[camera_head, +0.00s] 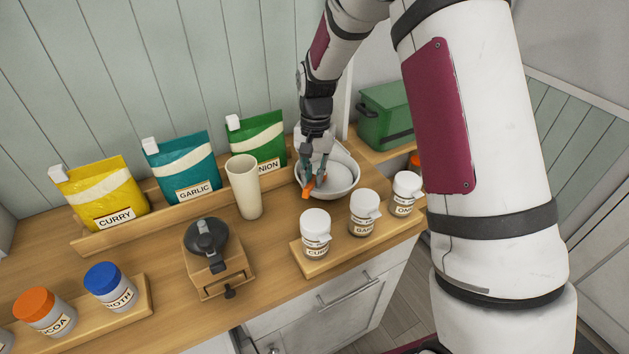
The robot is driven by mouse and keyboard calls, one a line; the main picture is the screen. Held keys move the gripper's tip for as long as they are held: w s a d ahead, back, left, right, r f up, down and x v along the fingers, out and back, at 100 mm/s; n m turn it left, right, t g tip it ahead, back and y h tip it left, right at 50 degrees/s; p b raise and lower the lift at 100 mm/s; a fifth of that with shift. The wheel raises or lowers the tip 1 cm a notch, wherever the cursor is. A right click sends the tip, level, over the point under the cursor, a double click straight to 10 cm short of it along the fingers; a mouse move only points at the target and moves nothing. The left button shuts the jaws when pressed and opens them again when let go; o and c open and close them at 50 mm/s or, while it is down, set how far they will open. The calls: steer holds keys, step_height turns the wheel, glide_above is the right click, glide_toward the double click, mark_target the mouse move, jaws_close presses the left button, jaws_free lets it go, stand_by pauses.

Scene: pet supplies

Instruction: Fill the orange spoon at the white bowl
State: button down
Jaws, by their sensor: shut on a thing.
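The white bowl (345,181) stands on the wooden counter near its right end, with pale contents inside. My gripper (316,178) points down into the left part of the bowl. It is shut on the orange spoon (307,190), of which only a short orange part shows at the bowl's left front side. The rest of the spoon is hidden by the gripper or lies inside the bowl. I cannot tell whether the spoon holds anything.
A cream cup (243,186) stands left of the bowl. Several white-lidded jars (315,233) stand on a wooden rack in front. Bags, including a garlic bag (183,167), line the back. A grinder (210,250) stands front left. A green box (385,115) is behind right.

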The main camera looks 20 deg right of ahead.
steer(key=shift+s+a+r+p, duration=0.15)
steer(key=shift+r+p, duration=0.25)
steer(key=shift+r, duration=1.3)
steer(key=shift+s+a+r+t+h+p, duration=0.2)
steer(key=shift+s+r+t+h+p, duration=0.3)
steer(key=shift+p, duration=0.55)
steer(key=shift+s+a+r+t+h+p, duration=0.2)
steer(key=shift+s+r+t+p, duration=0.1)
steer(key=shift+t+p, duration=0.55)
steer(key=shift+p, duration=0.35)
steer(key=shift+s+a+r+t+h+p, duration=0.2)
steer(key=shift+s+t+h+p, duration=0.3)
steer(key=shift+p, duration=0.55)
steer(key=shift+s+a+r+t+h+p, duration=0.15)
steer(key=shift+t+h+p, duration=0.15)
steer(key=shift+t+p, duration=0.55)
steer(key=shift+w+r, duration=0.1)
